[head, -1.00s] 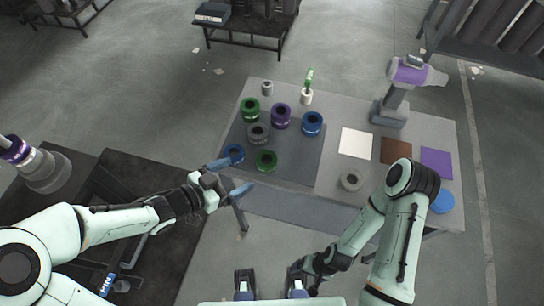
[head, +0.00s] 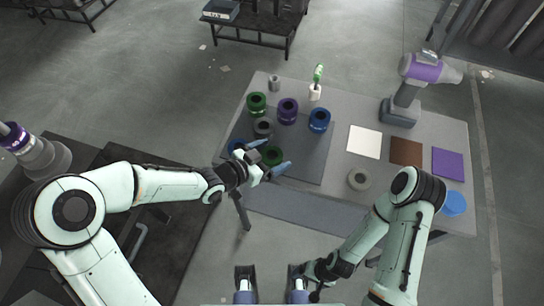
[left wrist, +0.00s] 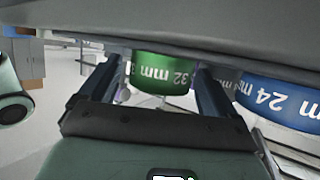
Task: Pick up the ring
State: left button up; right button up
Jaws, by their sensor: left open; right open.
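Several rings sit on the dark mat (head: 312,165) on the grey table. In the left wrist view the green ring (left wrist: 160,75) shows between the two spread fingers; contact cannot be told. My right gripper (head: 271,284) is open and empty, low and off the table.
A grey ring (head: 359,179) lies right of the mat.

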pick_arm(q)
jog(key=c, duration=1.2)
jog(key=shift+r, duration=0.2)
